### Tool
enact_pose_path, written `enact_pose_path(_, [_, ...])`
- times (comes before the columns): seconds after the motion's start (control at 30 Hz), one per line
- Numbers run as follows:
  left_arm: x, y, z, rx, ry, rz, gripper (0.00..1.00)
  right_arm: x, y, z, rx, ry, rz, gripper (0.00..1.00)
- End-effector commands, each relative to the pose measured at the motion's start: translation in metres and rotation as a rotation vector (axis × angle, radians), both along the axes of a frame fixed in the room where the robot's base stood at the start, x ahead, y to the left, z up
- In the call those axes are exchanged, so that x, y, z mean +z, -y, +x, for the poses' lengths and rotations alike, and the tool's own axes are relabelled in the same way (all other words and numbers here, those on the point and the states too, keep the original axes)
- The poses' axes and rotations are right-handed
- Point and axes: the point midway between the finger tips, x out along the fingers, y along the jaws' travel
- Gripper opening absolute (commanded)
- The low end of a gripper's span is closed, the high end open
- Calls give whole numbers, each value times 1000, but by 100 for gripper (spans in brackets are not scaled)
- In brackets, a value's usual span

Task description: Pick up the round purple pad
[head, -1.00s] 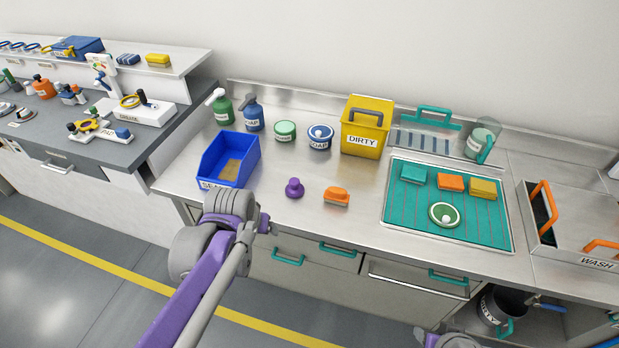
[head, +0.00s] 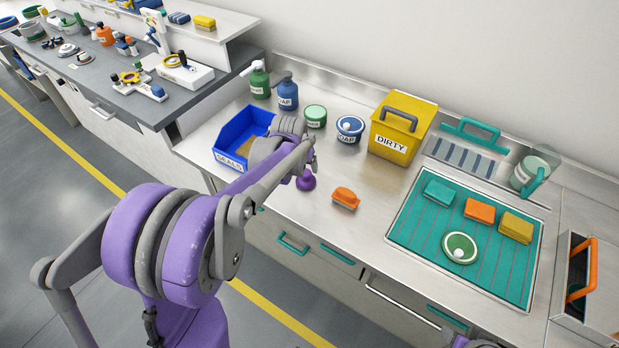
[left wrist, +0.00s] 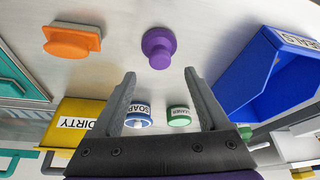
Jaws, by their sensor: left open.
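The round purple pad (head: 306,181) lies on the steel counter, between the blue bin and an orange scrubber; my left arm partly covers it in the head view. In the left wrist view the purple pad (left wrist: 158,46) shows whole, with a round knob, just beyond the fingertips. My left gripper (left wrist: 160,73) is open and empty, with its two fingers spread and pointing at the pad, apart from it. In the head view the left gripper (head: 312,155) is small and close to the pad. My right gripper is not visible.
A blue bin (head: 229,157) marked SEALS stands left of the pad. The orange scrubber (head: 345,198) lies to its right. Behind are a green-lidded jar (head: 315,116), a blue soap jar (head: 350,128) and the yellow DIRTY bin (head: 398,140). The counter in front is clear.

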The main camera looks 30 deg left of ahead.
Motion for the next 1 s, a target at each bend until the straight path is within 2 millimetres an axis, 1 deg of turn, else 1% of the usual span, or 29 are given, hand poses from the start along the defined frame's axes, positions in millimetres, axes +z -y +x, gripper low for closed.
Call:
enact_pose_path(0.03, [-10, -1, 4, 0, 0, 0, 78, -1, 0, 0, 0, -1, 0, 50])
enact_pose_path(0.1, [-18, -2, 8, 0, 0, 0, 78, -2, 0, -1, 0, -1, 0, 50])
enact_pose_path(0.37, [-37, -3, 16, 0, 0, 0, 78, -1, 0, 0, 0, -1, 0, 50])
enact_pose_path(0.63, [-71, -7, 31, 0, 0, 0, 78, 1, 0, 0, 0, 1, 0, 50])
enact_pose_path(0.73, [-77, -7, 32, 0, 0, 0, 78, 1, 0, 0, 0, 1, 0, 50])
enact_pose_path(0.93, [-77, -7, 32, 0, 0, 0, 78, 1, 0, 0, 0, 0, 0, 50])
enact_pose_path(0.97, [-77, -7, 32, 0, 0, 0, 76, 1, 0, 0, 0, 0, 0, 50])
enact_pose_path(1.0, [-77, -7, 33, 0, 0, 0, 69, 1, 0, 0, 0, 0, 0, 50])
